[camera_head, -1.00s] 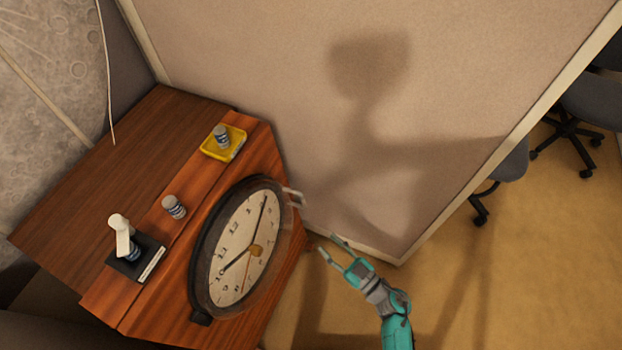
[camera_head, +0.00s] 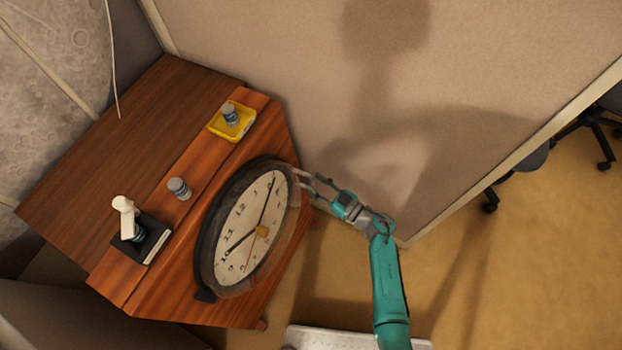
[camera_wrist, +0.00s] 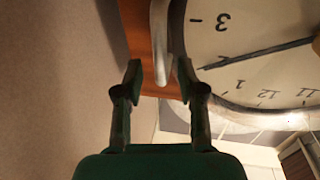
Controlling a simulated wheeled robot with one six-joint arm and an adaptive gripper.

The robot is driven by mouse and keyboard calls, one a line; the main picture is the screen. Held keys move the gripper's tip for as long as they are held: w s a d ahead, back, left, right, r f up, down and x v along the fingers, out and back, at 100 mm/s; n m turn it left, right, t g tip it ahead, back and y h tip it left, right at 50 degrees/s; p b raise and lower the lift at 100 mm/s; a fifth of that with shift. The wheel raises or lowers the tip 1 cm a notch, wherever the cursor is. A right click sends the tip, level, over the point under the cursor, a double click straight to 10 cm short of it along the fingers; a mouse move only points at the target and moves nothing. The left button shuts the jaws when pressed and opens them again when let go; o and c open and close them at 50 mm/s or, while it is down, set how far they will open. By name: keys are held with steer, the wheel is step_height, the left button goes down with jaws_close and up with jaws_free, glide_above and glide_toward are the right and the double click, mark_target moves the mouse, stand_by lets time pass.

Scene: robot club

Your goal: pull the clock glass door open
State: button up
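The clock (camera_head: 247,225) is set in the front of a wooden cabinet, with a white face and a dark round rim. A pale metal handle sticks out at the door's right edge and shows in the wrist view (camera_wrist: 160,35). My gripper (camera_head: 306,180) is at the handle in the head view. In the wrist view its two fingers (camera_wrist: 164,80) are apart, with the handle's end between or just beyond their tips. I cannot tell whether they touch it.
A partition wall (camera_head: 400,110) stands close behind my gripper.

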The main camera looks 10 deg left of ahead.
steer(key=shift+x, duration=1.3)
jaws_close()
